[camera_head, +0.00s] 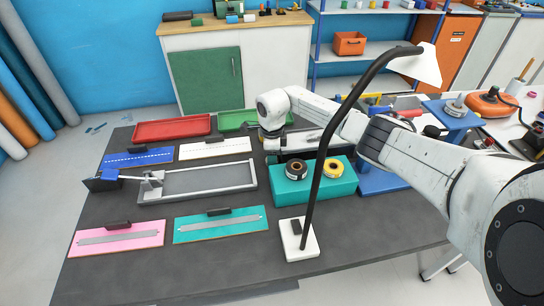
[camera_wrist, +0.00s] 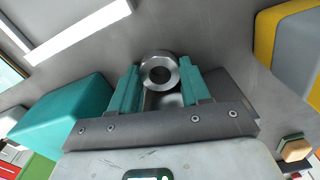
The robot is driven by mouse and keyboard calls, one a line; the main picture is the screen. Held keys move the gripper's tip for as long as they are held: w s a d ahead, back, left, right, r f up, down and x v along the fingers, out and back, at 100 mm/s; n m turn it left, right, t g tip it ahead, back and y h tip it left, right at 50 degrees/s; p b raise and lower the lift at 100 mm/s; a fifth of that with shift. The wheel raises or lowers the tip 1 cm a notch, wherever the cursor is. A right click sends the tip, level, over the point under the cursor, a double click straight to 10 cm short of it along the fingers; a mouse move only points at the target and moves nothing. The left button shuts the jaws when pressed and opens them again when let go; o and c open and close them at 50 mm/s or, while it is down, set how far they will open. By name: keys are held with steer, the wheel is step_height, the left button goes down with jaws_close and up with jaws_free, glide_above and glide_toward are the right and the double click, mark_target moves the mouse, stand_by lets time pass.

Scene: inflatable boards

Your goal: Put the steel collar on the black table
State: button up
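The steel collar (camera_wrist: 159,71) is a thick, shiny ring with a round hole. In the wrist view it sits between the two teal fingers of my gripper (camera_wrist: 160,84), which touch it on both sides. In the head view my gripper (camera_head: 275,153) is low over the far middle of the black table (camera_head: 180,275), behind the teal block (camera_head: 325,190). The collar and fingertips cannot be made out there. I cannot tell the collar's height above the tabletop.
A grey frame (camera_head: 195,197), coloured boards and red (camera_head: 172,129) and green trays fill the left. The front tabletop is clear.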

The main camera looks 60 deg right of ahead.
steer(key=shift+o, duration=0.9)
step_height(320, 180, up, 12)
steer(key=b, duration=0.1)
steer(key=shift+r, duration=0.2)
